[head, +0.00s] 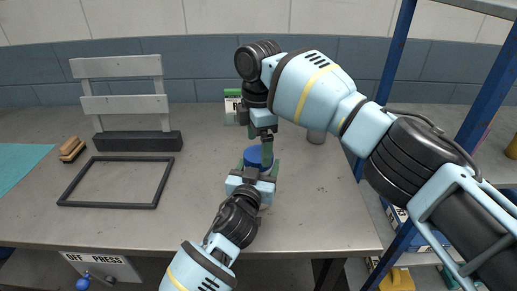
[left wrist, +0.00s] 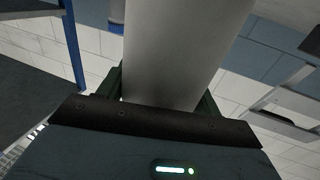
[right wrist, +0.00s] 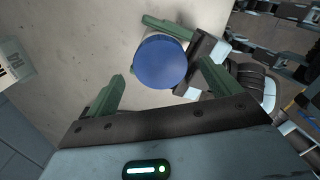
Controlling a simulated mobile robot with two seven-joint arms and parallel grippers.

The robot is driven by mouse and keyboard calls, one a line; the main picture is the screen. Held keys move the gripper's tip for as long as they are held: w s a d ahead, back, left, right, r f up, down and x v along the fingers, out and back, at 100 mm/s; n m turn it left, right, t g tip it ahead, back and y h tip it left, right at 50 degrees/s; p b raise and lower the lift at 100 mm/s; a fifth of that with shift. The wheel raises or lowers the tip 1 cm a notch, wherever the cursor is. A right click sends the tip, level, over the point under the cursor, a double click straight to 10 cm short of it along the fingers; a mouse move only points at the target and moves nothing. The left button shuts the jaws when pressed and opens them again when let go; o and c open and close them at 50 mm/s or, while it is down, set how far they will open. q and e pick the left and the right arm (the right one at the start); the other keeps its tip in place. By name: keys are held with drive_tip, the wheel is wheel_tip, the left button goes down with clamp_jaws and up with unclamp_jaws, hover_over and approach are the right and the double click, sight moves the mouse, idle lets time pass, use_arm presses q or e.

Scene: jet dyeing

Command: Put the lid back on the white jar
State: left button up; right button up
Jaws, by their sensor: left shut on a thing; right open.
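The white jar (left wrist: 170,50) stands between the fingers of my left gripper (left wrist: 162,88), which is shut on it. In the head view my left gripper (head: 257,166) is low over the table and hides most of the jar. The round blue lid (head: 252,156) shows at the jar's top, just above the left fingers. In the right wrist view the lid (right wrist: 160,62) is seen from above, covering the jar; I cannot tell how firmly it sits. My right gripper (head: 260,144) is open above the lid, its fingers (right wrist: 165,80) spread wide and apart from it.
A black frame (head: 117,205) lies on the grey table (head: 300,225) at the left, near a white slatted rack (head: 120,100) and brown blocks (head: 72,149). Blue shelf posts (head: 398,50) rise at the right.

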use_arm(q)
drive_tip(key=shift+r, duration=0.1)
use_arm(e)
wheel_tip(320, 180, up, 10)
drive_tip(key=shift+f, duration=0.25)
use_arm(q)
drive_tip(key=o, duration=2)
drive_tip(key=shift+c, duration=0.2)
drive_tip(key=v, duration=0.7)
drive_tip(key=shift+s+a, duration=0.15)
drive_tip(key=shift+s, duration=0.2)
use_arm(e)
drive_tip(key=shift+f, duration=0.4)
